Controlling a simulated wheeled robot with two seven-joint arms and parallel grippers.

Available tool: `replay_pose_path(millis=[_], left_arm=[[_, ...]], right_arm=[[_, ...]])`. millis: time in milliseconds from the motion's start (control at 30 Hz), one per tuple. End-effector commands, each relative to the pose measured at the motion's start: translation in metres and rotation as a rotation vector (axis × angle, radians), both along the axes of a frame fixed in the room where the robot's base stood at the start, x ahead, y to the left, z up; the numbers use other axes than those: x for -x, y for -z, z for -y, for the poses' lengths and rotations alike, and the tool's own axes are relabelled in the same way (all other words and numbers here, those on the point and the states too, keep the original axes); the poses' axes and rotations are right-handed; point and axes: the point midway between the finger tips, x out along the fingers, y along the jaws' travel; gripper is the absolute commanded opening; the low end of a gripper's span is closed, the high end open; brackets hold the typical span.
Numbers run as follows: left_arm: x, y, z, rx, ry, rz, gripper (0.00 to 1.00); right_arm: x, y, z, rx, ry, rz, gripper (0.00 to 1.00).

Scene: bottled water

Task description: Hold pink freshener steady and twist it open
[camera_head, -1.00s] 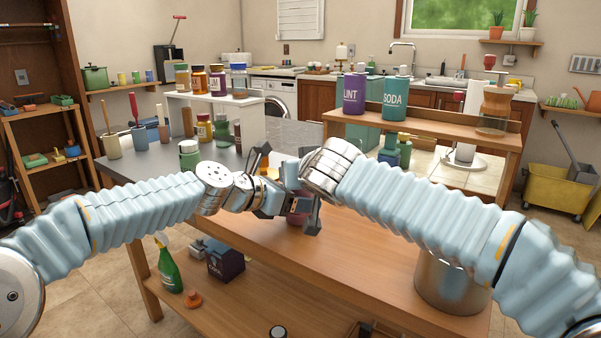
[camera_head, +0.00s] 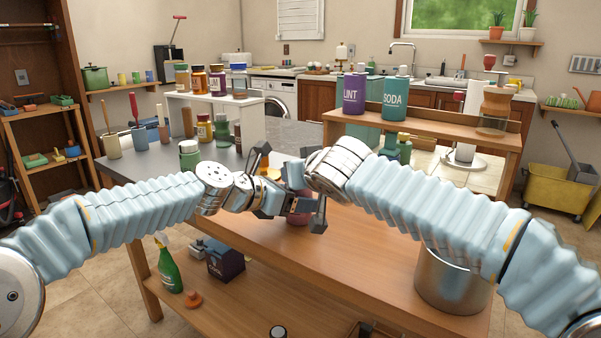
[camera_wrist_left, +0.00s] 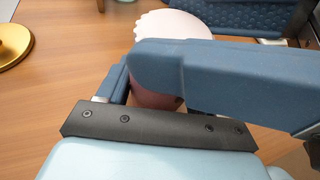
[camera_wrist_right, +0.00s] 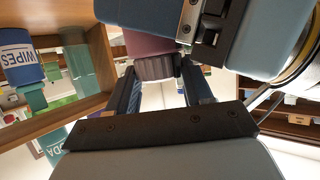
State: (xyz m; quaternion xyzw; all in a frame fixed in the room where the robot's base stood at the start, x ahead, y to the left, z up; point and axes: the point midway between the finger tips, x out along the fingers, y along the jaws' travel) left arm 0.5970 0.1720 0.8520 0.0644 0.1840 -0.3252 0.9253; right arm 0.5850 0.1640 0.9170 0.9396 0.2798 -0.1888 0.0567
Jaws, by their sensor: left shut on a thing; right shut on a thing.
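The pink freshener (camera_head: 298,219) stands at the table's middle, mostly hidden behind my grippers in the head view. Its pale scalloped lid (camera_wrist_left: 172,24) and part of its pink body (camera_wrist_left: 152,97) show in the left wrist view. My left gripper (camera_head: 290,198) is shut on the body, its blue finger crossing in front of it. My right gripper (camera_head: 312,212) comes from the right and is shut on the lid. In the right wrist view the ribbed lid edge (camera_wrist_right: 155,67) sits between its fingers, beside the pink body (camera_wrist_right: 150,44). The lid's seam is hard to see.
The wooden table (camera_head: 260,245) is clear in front. A gold-topped object (camera_wrist_left: 14,38) stands close by in the left wrist view. A raised wooden shelf (camera_head: 450,132) holds a purple canister (camera_head: 354,94) and a teal one (camera_head: 396,100). A metal pot (camera_head: 452,285) stands right, under my right arm.

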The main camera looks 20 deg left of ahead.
Motion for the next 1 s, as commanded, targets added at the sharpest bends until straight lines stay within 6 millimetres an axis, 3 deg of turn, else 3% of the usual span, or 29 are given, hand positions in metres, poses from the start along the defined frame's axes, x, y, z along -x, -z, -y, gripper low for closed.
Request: replay_pose_path(millis=[700,1000], left_arm=[[-0.0003,-0.0005,0.0,0.0,-0.001,0.002,0.39],[-0.0002,-0.0005,0.0,0.0,-0.001,0.002,0.39]], right_arm=[[-0.007,0.0017,0.0051,-0.007,-0.544,-0.008,0.2],[-0.0082,0.0011,0.0057,-0.005,-0.679,-0.004,0.2]])
